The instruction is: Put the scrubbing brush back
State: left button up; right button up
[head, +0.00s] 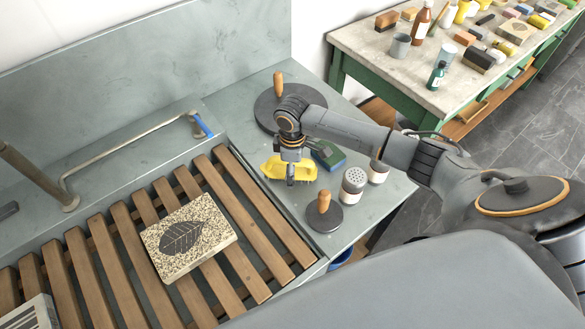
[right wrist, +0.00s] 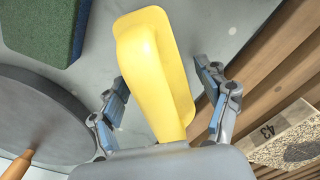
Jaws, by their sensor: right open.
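The yellow scrubbing brush (head: 273,169) sits on the grey counter beside the wooden slats; its handle also shows in the right wrist view (right wrist: 153,70). My right gripper (head: 291,178) is over the brush, pointing down. In the right wrist view the right gripper's (right wrist: 165,86) fingers are open, one on each side of the yellow handle, with gaps visible between. The brush's bristles are hidden. My left gripper is in neither view.
Close by stand a green-and-blue sponge block (head: 328,155), a large round disc (head: 262,112) with a wooden knob, shakers (head: 352,187) and a smaller knobbed disc (head: 325,216). A leaf-printed stone (head: 205,257) lies on the slatted rack (head: 255,252). A cluttered worktable (head: 370,58) stands behind.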

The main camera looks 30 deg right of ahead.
notch_tip(320, 180, up, 12)
jog(key=shift+r+b, duration=0.2)
jog(key=shift+b, duration=0.4)
